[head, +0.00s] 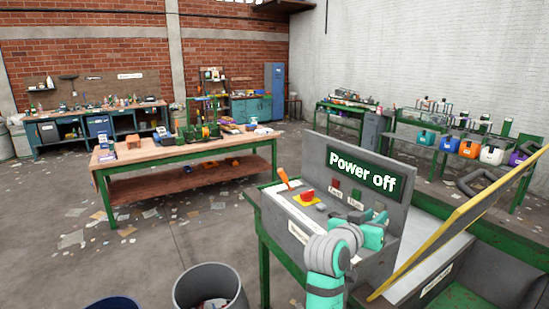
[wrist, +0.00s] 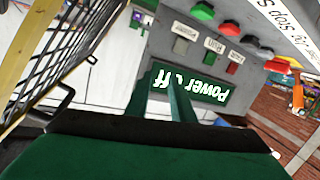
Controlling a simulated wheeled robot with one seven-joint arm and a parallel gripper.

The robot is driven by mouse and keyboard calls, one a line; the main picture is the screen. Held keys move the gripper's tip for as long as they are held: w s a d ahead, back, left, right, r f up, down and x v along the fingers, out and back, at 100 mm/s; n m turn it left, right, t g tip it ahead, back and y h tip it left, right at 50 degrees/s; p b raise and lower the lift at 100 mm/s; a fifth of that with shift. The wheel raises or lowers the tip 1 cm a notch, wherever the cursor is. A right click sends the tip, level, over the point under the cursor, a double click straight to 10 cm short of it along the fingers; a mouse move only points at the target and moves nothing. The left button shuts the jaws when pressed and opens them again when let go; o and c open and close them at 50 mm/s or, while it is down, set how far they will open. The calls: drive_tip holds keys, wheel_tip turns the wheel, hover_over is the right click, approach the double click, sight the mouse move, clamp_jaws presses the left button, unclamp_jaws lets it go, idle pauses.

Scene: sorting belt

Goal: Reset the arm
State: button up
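My gripper (head: 376,222) is in front of the grey control panel (head: 308,222), low and to the right of its buttons. In the wrist view my gripper's green fingers (wrist: 170,92) are close together, with nothing visible held between them. They point toward the dark green "Power off" display (head: 362,171), which appears upside down there (wrist: 205,89). No contact with the panel can be made out.
The panel carries a red button on a yellow base (head: 306,195) and an orange-handled lever (head: 285,180). A yellow-edged mesh guard (head: 455,225) rises at the right. A grey bin (head: 210,291) stands front left. A wooden workbench (head: 185,154) is behind; open floor lies between.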

drive_tip(key=s+a+f+n+t+y, duration=0.2)
drive_tip(key=a+f+t, duration=0.1)
drive_tip(key=a+f, duration=0.65)
drive_tip(key=s+a+f+n+y, duration=0.1)
drive_tip(key=s+a+f+y, duration=0.1)
drive_tip(key=s+a+f, duration=0.35)
drive_tip(key=s+a+f+n+t+y, duration=0.1)
drive_tip(key=s+a+f+n+y, duration=0.1)
drive_tip(key=s+f, duration=0.6)
drive_tip(key=s+a+f+n+y, duration=0.1)
drive_tip(key=s+a+f+y, duration=0.2)
drive_tip(key=f, duration=0.6)
drive_tip(key=s+a+f+n+y, duration=0.1)
drive_tip(key=s+a+f, duration=0.2)
drive_tip(key=s, duration=0.6)
drive_tip(key=s+a+f, duration=0.3)
drive_tip(key=s, duration=0.7)
drive_tip(key=s+a+r, duration=0.1)
drive_tip(key=s+r, duration=0.1)
drive_tip(key=s, duration=0.6)
drive_tip(key=s+r+y, duration=0.1)
drive_tip(key=s+r, duration=0.1)
drive_tip(key=s, duration=0.6)
drive_tip(key=shift+a+g, duration=0.3)
drive_tip(key=shift+a, duration=0.1)
